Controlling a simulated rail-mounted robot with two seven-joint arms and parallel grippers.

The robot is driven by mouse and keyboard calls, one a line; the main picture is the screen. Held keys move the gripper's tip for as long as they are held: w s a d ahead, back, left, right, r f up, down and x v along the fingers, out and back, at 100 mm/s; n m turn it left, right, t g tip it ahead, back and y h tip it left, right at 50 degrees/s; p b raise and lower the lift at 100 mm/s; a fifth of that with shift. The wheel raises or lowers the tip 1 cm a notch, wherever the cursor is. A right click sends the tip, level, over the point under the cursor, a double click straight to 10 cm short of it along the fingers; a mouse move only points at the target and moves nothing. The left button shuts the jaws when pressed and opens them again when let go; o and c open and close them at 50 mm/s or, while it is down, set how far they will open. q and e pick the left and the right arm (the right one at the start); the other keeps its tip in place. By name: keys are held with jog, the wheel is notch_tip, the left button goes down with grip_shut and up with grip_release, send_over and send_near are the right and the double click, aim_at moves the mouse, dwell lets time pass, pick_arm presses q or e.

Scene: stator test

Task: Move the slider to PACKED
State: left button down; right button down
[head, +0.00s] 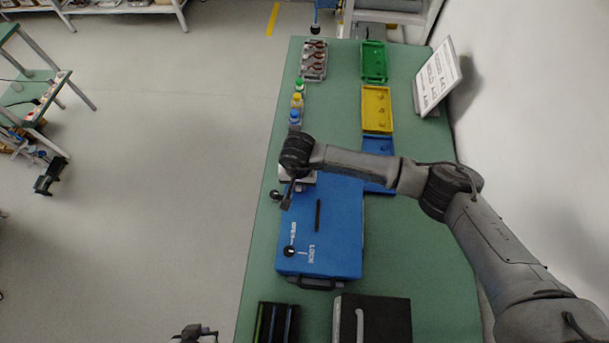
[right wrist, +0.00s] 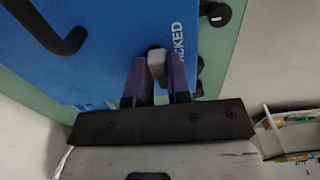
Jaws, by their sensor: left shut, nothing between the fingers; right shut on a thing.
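A blue case (head: 341,235) lies on the green table, with LOCK lettering and a black knob (head: 289,252) near its front edge. My right gripper (head: 287,204) is at the left edge of the case. In the right wrist view my right gripper (right wrist: 157,72) is shut on a small grey slider (right wrist: 156,57), close beside the white PACKED lettering (right wrist: 180,40), which a finger partly covers. The slider is hidden by my wrist in the head view. My left gripper (head: 195,333) is shut and empty at the bottom edge, off the table's left side.
A black bar handle (head: 318,215) stands on the case. A black box (head: 395,318) and a dark rack (head: 277,322) lie in front. Green (head: 373,62), yellow (head: 377,108) and blue (head: 377,148) trays, small coloured-cap bottles (head: 297,100) and a sign (head: 437,78) are further back.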

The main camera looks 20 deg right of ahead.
jog(key=c, duration=1)
grip_release()
jog(key=shift+s, duration=0.15)
jog(key=shift+c, duration=0.2)
notch_tip(320, 180, up, 14)
jog(key=shift+f+b, duration=0.15)
jog(key=shift+b, duration=0.25)
